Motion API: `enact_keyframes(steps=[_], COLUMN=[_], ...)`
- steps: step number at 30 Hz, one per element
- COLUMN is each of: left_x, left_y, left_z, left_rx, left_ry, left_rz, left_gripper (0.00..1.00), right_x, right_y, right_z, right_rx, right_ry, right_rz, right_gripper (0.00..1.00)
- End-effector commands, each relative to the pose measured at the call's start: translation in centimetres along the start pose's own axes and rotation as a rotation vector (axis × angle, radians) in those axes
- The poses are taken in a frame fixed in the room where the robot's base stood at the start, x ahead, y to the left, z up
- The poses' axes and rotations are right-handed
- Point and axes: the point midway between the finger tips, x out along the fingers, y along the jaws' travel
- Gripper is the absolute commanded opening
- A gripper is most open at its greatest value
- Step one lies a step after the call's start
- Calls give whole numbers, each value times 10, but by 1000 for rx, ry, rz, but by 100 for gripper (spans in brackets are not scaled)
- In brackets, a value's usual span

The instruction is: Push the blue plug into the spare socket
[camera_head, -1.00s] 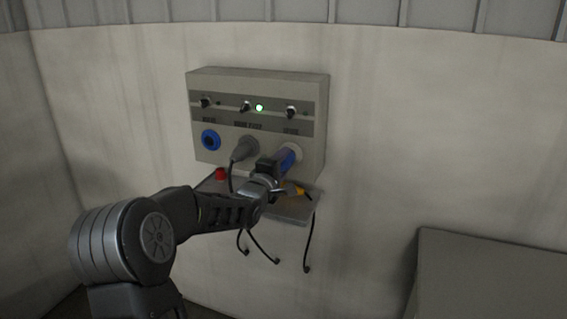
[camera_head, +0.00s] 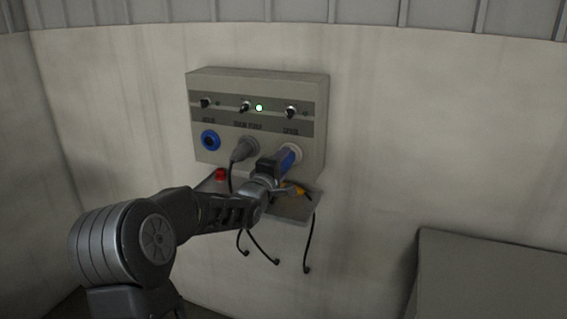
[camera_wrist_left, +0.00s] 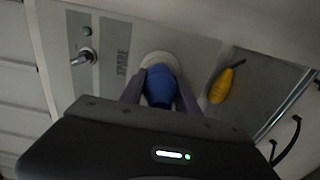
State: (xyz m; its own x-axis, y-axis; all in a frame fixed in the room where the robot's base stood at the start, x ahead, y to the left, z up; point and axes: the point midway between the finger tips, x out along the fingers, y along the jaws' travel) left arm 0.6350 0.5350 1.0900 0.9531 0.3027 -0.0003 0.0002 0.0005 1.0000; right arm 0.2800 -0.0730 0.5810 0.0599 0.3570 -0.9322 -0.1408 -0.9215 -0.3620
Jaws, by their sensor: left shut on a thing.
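The blue plug (camera_head: 287,158) is between the fingers of my left gripper (camera_head: 280,162), which is shut on it. The plug points at the pale round spare socket (camera_head: 296,151) at the right of the grey wall box. In the left wrist view the blue plug (camera_wrist_left: 160,86) is in line with the socket's pale rim (camera_wrist_left: 158,58), beside the label "SPARE". Its front overlaps the socket mouth; how deep it sits cannot be told. My right gripper is not in view.
A grey plug (camera_head: 243,148) with a cable fills the middle socket. A blue socket (camera_head: 210,140) is at left. Three switches and a lit green lamp (camera_head: 259,107) are above. The shelf (camera_head: 292,212) below holds a red item (camera_head: 220,174) and a yellow item (camera_head: 294,188); cables hang there.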

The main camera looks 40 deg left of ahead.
Motion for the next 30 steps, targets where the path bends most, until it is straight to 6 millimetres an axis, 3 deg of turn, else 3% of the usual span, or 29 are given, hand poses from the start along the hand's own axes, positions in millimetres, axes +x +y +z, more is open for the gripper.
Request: enact_keyframes(steps=[30], left_x=[7], left_y=[1], left_z=[0], left_rx=[0], left_ry=[0], left_rz=[2], left_gripper=[0], right_x=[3], right_y=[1], right_z=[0], right_rx=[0], right_ry=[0], right_rz=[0], right_gripper=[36])
